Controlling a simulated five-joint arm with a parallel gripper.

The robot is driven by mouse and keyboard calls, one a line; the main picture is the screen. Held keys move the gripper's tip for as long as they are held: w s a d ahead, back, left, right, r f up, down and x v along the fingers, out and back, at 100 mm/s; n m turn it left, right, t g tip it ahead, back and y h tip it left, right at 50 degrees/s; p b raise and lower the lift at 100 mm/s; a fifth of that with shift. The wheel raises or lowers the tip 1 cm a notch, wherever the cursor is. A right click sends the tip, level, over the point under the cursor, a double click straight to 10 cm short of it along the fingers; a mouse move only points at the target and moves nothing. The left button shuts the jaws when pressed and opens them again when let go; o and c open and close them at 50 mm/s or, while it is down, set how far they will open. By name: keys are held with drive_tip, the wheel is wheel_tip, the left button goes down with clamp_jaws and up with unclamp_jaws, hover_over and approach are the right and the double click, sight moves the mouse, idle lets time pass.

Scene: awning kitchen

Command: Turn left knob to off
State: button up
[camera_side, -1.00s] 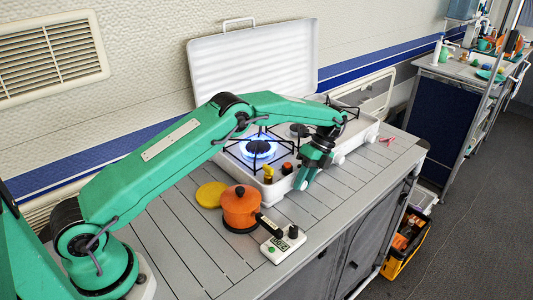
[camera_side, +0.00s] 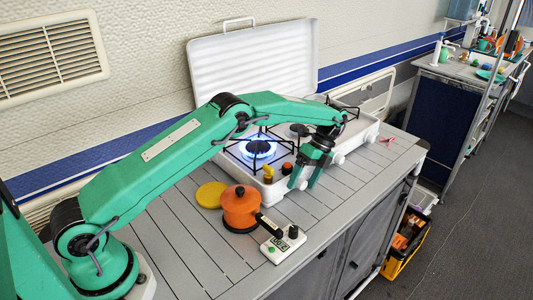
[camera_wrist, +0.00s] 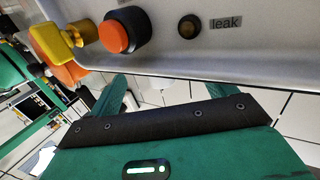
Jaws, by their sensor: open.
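The white stove (camera_side: 350,128) has a lit blue flame on its left burner (camera_side: 258,148). My gripper (camera_side: 304,184) is open at the stove's front edge, around or just before the place of the left knob. That knob is mostly hidden by the fingers, and its angle cannot be told. Another white knob (camera_side: 338,159) shows to the right of the gripper. In the wrist view my fingers (camera_wrist: 168,88) are spread below the front panel (camera_wrist: 240,55); I cannot tell whether they touch a knob.
An orange pot (camera_side: 240,208), yellow disc (camera_side: 210,194) and timer (camera_side: 282,244) stand on the counter at front left.

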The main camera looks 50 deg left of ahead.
drive_tip(key=shift+w+f, duration=0.1)
drive_tip(key=s+v, duration=0.1)
drive_tip(key=v, duration=0.5)
drive_tip(key=shift+w+r, duration=0.2)
drive_tip(key=shift+r, duration=0.35)
drive_tip(key=shift+r, duration=0.1)
idle(0.5)
